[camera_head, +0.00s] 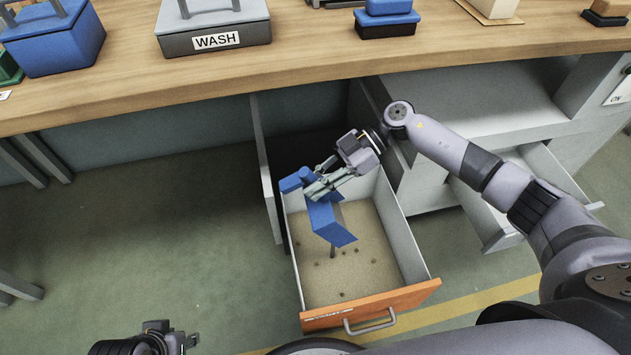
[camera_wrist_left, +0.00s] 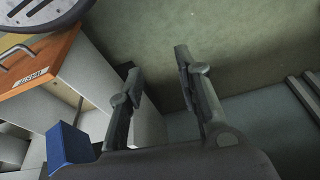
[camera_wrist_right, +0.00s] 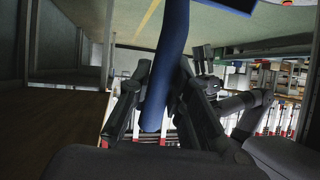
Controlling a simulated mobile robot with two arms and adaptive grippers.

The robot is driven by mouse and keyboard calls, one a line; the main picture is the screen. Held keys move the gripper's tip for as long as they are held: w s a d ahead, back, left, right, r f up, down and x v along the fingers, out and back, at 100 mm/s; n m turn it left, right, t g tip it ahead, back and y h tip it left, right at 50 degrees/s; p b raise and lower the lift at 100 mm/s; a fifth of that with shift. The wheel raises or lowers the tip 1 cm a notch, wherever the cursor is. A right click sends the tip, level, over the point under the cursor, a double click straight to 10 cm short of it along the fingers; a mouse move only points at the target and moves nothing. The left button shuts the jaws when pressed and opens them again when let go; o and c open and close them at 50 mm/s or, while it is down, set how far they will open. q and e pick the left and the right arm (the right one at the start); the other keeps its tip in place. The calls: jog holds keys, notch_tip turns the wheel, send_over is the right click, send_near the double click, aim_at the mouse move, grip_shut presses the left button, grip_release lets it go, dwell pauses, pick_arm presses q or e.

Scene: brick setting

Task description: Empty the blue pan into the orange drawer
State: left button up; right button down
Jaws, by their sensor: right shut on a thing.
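The blue pan (camera_head: 328,222) is tilted steeply above the open orange drawer (camera_head: 408,297). My right gripper (camera_head: 316,188) is shut on the pan's handle, a blue bar (camera_wrist_right: 165,80) between the fingers in the right wrist view. A thin dark streak (camera_head: 333,250) shows below the pan's lower edge, and several small dark bits (camera_head: 342,294) lie on the drawer's sandy floor. The pan's inside is hidden. My left gripper (camera_head: 188,342) is at the bottom left, away from the drawer. Its fingers (camera_wrist_left: 155,62) are apart and empty in the left wrist view.
The wooden bench top (camera_head: 330,50) runs above the drawer. A grey drawer (camera_head: 510,215) stands open at the right.

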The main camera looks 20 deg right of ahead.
dwell(0.7)
jog(key=shift+r+y, duration=0.15)
jog(key=shift+y, duration=0.15)
pick_arm(q)
jog(key=shift+s+r, duration=0.1)
jog(key=shift+r, duration=0.35)
pick_arm(e)
jog(key=shift+r, duration=0.1)
